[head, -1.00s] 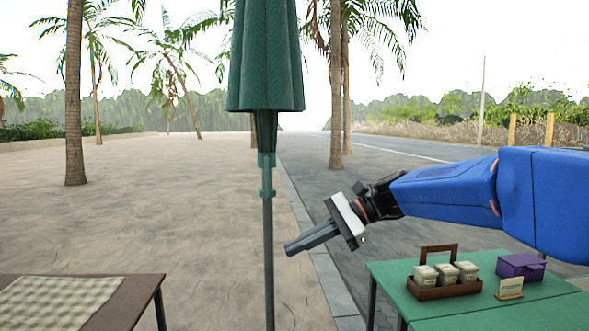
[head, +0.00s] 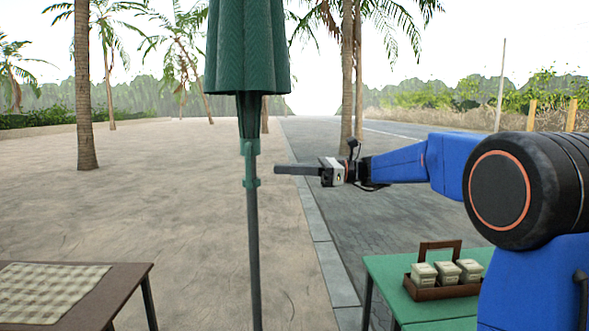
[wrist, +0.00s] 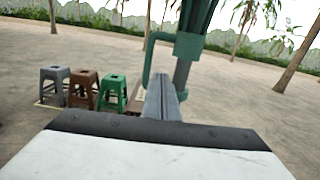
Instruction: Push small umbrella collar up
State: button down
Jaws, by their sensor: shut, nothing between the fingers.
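The closed green umbrella (head: 247,50) stands upright on a thin dark pole (head: 255,265). Its green collar (head: 250,165) sits around the pole just below the folded canopy. In the wrist view the collar (wrist: 188,45) shows large ahead, with a curved green handle (wrist: 148,60) on its left side. My gripper (head: 278,170) is shut and empty. It lies nearly level just right of the collar, at the height of its lower part. A small gap shows there in the head view. In the wrist view the shut fingers (wrist: 162,98) overlap the collar's lower end; contact is unclear.
A green table (head: 385,270) with a wooden caddy (head: 440,293) of jars stands at lower right, partly behind my arm. A brown table (head: 120,290) with a woven mat is at lower left. Several stools (wrist: 83,88) stand beyond the umbrella in the wrist view.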

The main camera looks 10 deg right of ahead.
aim_at(249, 166)
jog(key=a+r, duration=0.4)
jog(key=a, duration=0.2)
jog(key=shift+a, duration=0.2)
jog(key=shift+r, duration=0.15)
